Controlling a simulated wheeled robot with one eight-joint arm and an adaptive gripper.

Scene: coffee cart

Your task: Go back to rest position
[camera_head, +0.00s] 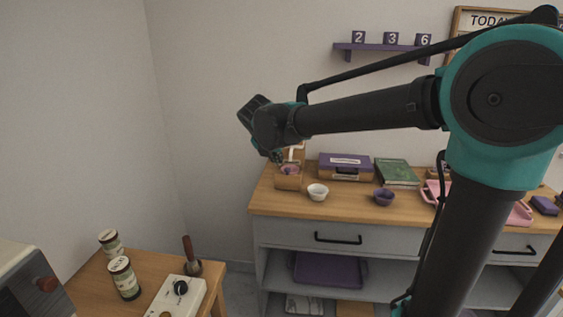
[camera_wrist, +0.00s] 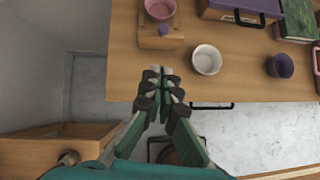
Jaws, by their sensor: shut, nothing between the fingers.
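My gripper (camera_wrist: 162,78) is shut and empty in the wrist view, its fingertips together above the front edge of the wooden counter (camera_wrist: 120,75). In the head view my arm reaches left across the picture, and its end is above the counter's left end. The fingers are hard to make out there against the things behind them. A white cup (camera_wrist: 206,60) stands just right of the fingertips in the wrist view, apart from them. It also shows in the head view (camera_head: 317,191).
A wooden stand with a pink bowl (camera_wrist: 160,9), a purple bowl (camera_head: 384,197), a purple-lidded box (camera_head: 346,168) and a green book (camera_head: 397,173) share the counter. A lower wooden table (camera_head: 150,262) holds jars and a white device (camera_head: 177,298) at left.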

